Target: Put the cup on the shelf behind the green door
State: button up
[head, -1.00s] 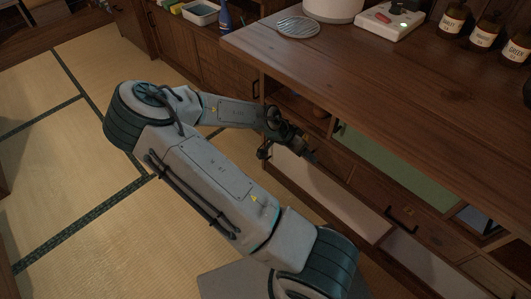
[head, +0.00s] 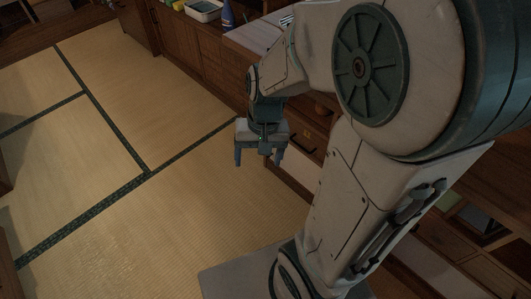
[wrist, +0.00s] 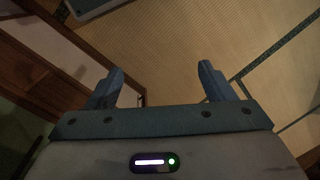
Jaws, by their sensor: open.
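My gripper (head: 259,161) hangs beside the cabinet front, over the tatami, with its fingers pointing down. In the wrist view the two blue fingers (wrist: 160,80) are spread wide with only floor between them. It is open and empty. A small part of the green door (head: 450,199) shows at the right of the head view, beyond my arm; the rest is hidden by the arm. I cannot make out a cup for certain.
The wooden cabinet (head: 432,235) runs along the right with drawers and pale panels; my arm covers much of it. A white bin (head: 204,10) and a blue bottle (head: 228,15) stand at the back. The tatami floor (head: 90,180) at left is clear.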

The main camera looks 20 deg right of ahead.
jog(key=s+r+n+t+h, duration=0.1)
jog(key=s+r+n, duration=0.2)
jog(key=s+r, duration=0.1)
jog(key=shift+r, duration=0.8)
jog(key=shift+d, duration=0.1)
